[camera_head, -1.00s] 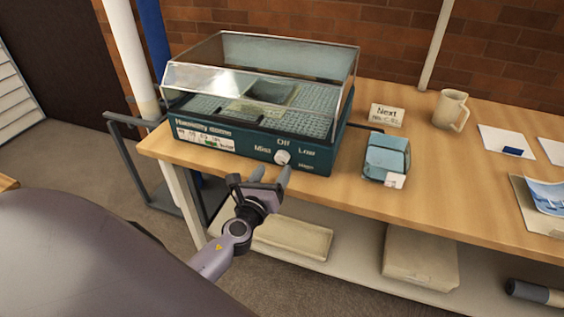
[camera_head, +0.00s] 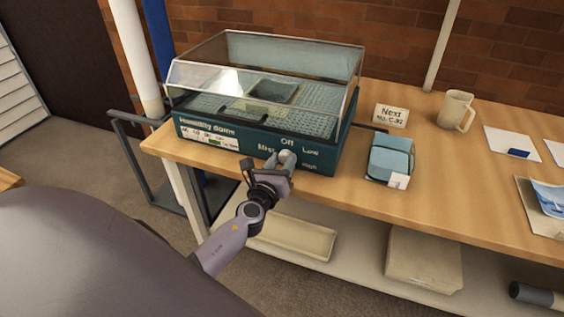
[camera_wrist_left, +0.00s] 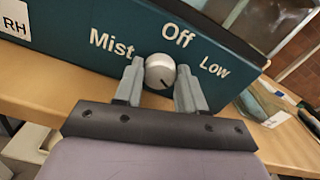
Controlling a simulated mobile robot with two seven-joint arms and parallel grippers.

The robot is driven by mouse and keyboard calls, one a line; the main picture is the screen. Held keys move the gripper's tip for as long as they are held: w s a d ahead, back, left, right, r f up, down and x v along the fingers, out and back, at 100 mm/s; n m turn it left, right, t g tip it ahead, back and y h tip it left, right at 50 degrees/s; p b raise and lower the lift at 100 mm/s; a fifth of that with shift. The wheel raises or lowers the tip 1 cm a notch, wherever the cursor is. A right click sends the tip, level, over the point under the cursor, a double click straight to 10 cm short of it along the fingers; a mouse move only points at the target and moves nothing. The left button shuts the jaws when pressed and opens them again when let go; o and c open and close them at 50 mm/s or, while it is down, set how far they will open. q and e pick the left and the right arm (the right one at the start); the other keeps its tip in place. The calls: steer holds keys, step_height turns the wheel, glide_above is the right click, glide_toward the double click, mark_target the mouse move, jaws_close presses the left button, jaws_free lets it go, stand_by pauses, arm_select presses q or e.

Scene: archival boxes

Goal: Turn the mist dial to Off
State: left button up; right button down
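The humidity dome (camera_head: 330,158) has a teal front panel with the words Mist, Off, Low and High. The mist dial (camera_wrist_left: 160,72) is a round grey knob below Off. In the left wrist view its dark mark points to the lower right, away from Off. My left gripper (camera_wrist_left: 160,84) has one finger on each side of the dial, and both appear to touch it. In the head view the left gripper (camera_head: 279,160) reaches the panel from the front and partly covers the dial. My right gripper is not in view.
The dome stands at the left of a wooden table (camera_head: 480,200). A teal box (camera_head: 390,155), a "Next" card (camera_head: 391,115) and a mug (camera_head: 456,111) are to its right. Boxes (camera_head: 425,262) lie on the shelf below.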

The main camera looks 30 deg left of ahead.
arm_select(q)
steer(key=shift+n, duration=0.3)
steer(key=shift+f+n+b, duration=0.1)
steer(key=shift+n+b, duration=0.6)
steer(key=shift+n, duration=0.3)
steer(key=n+b, duration=0.1)
steer(key=n, duration=0.2)
steer(key=shift+n, duration=0.4)
steer(key=n+b, duration=0.1)
steer(key=n, duration=0.2)
steer(key=shift+n, duration=0.3)
steer(key=n+b, duration=0.1)
steer(key=n, duration=0.2)
steer(key=shift+n, duration=0.3)
steer(key=n, duration=0.4)
steer(key=shift+f+n, duration=0.1)
steer(key=shift+n, duration=0.2)
steer(key=n, duration=0.5)
steer(key=shift+p, duration=0.3)
steer(key=shift+n, duration=0.4)
